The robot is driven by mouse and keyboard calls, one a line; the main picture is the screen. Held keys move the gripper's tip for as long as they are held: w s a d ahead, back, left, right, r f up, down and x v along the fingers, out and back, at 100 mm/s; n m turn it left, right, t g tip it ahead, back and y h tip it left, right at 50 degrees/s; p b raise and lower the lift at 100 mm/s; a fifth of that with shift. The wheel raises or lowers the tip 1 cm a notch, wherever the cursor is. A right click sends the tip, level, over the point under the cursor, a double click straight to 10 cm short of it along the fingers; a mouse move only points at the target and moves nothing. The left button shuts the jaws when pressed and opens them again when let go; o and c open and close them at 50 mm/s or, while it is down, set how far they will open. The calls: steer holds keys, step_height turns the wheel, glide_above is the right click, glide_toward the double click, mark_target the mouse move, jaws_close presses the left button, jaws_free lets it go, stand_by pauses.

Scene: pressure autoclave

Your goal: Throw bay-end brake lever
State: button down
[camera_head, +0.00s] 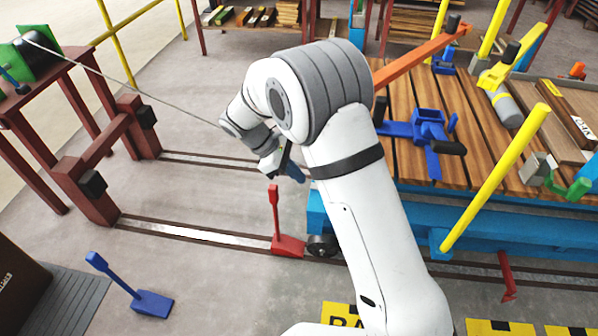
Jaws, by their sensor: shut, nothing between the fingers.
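A red lever (275,212) stands upright on a red base (289,246) beside the near rail, close to a dark wheel of the blue cart. A blue lever (117,277) leans left from its blue base (153,303) on the floor at lower left. Another red lever (506,272) hangs below the cart's side at right. I cannot tell for certain which is the bay-end brake lever. My gripper (290,170) is shut and empty, above and slightly right of the upright red lever, apart from it in the picture. My wrist partly hides the fingers.
The blue cart (490,232) with wooden planks and yellow posts fills the right. A red buffer frame (104,145) closes the rails at left. A thin cable (130,78) runs from a green winch (40,55) toward my wrist. Floor between the rails is clear.

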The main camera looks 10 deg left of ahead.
steer(key=d+f+b, duration=0.1)
steer(key=d+f, duration=0.2)
steer(key=d, duration=0.4)
steer(key=shift+s+d+b, duration=0.15)
steer(key=shift+d+b, duration=0.15)
steer(key=shift+b, duration=0.1)
